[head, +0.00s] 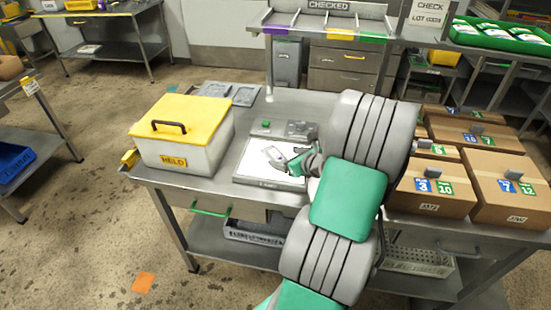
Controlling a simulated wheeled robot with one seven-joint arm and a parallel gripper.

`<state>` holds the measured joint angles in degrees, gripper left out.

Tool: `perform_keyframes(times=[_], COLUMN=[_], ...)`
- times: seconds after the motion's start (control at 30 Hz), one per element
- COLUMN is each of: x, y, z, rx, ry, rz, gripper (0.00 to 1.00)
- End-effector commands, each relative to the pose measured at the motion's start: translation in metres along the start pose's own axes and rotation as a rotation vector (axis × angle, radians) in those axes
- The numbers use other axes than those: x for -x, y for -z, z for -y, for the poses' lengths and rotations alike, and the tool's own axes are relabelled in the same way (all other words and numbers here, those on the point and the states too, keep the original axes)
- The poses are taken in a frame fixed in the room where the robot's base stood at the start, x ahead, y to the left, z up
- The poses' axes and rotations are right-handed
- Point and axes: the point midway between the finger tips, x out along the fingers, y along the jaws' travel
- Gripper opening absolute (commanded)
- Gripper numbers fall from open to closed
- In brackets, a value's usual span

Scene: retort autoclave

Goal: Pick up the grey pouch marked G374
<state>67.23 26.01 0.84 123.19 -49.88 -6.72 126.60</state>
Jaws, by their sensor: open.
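A small grey pouch (273,154) lies on the white plate of a bench scale (268,183) in the middle of the steel table. Its marking is too small to read, so I cannot tell whether it says G374. My gripper (289,161) is open at the right side of this pouch, low over the scale. I cannot tell whether its fingers touch the pouch. My grey and green arm reaches in from the bottom and hides the right part of the scale and the table behind it.
A white bin marked HELD (186,143) with a yellow lid stands left of the scale. Grey trays (213,90) lie behind it. Cardboard boxes (432,187) crowd the right side. A CHECKED rack (327,23) stands at the back. Bare tabletop shows left of the scale.

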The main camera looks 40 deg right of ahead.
Motion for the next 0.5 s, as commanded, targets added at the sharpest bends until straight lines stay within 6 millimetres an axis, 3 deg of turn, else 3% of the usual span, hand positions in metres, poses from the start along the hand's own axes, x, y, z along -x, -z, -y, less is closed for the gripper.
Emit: perform_keyframes(times=[0.1, 0.5], x=[-0.007, -0.068], y=[0.004, 0.005], z=[0.011, 0.005], rx=[-0.082, -0.075], ry=[0.018, 0.016], rz=[0.022, 0.019], gripper=[0.8, 0.8])
